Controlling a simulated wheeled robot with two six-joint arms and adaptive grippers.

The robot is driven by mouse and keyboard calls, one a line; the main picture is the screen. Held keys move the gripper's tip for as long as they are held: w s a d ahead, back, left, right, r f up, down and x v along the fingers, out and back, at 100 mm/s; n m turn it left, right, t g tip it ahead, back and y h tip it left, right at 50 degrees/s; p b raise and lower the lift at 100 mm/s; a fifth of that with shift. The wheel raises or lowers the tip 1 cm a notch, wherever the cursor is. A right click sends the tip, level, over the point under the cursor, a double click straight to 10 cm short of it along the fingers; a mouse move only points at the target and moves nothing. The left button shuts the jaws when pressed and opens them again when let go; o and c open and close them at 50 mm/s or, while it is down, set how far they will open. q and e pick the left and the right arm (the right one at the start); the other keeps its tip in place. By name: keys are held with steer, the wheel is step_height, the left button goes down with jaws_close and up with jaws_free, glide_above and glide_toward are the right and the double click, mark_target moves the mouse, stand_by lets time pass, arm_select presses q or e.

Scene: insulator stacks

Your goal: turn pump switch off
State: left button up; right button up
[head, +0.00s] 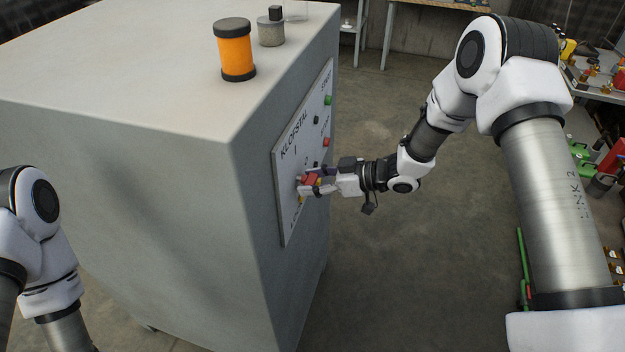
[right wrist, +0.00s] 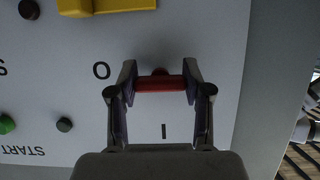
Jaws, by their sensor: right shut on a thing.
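The pump switch (head: 312,180) has a red handle and sits on a white panel (head: 290,165) on the side of a grey cabinet. My right gripper (head: 316,183) reaches it from the right and is shut on the red handle. In the right wrist view the red handle (right wrist: 160,84) spans between the two fingertips (right wrist: 160,88), crosswise. An O mark is to the left of the handle and an I mark is below it in that view. Part of the switch is hidden by the fingers. My left arm shows at the left edge of the head view, but its gripper is not visible.
The panel carries a green button (head: 328,100), a red button (head: 326,142) and dark knobs. A yellow part (right wrist: 155,6) sits close to the switch. An orange cylinder (head: 236,52) stands on the cabinet (head: 120,60).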

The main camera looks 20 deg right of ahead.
steer(key=shift+r, duration=0.1)
steer(key=o, duration=1.2)
steer(key=shift+c, duration=0.2)
steer(key=v, duration=1.2)
